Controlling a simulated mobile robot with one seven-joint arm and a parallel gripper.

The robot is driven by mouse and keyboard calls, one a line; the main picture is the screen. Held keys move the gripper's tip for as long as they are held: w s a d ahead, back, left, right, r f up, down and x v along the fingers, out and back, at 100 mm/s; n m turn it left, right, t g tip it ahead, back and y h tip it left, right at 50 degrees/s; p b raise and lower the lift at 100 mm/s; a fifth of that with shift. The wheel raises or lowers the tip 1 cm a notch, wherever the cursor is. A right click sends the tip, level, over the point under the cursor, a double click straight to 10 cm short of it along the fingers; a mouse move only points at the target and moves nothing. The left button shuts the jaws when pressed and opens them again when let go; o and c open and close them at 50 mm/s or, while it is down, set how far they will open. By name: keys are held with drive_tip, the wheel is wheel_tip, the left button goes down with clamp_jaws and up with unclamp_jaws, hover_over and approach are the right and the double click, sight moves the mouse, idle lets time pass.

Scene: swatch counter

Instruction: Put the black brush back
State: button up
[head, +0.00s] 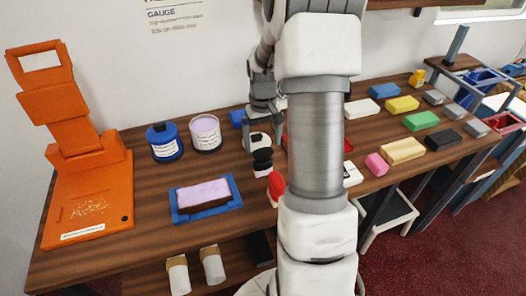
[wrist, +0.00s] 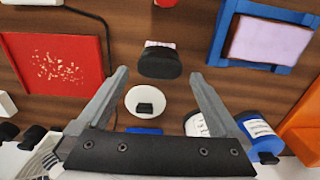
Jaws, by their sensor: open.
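A dark, rounded black object (wrist: 160,62) with a pale block at its base stands on the wooden counter; I take it for the black brush, though its bristles are not clear. In the head view it (head: 262,158) stands just in front of my gripper. My gripper (wrist: 158,75) is open, with nothing between its fingers. The black object lies ahead of the fingertips, roughly centred between them. My arm hides part of the counter in the head view.
A blue tray (head: 207,211) with a pink-topped block, a blue tub (head: 164,146) and a white tub (head: 205,139) stand to the left. An orange stand (head: 92,190) is far left. A red tray (wrist: 55,60) lies beside the gripper. Coloured blocks fill the right side.

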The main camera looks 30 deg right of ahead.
wheel_tip(320, 180, up, 6)
drive_tip(key=shift+f, duration=0.1)
idle(0.6)
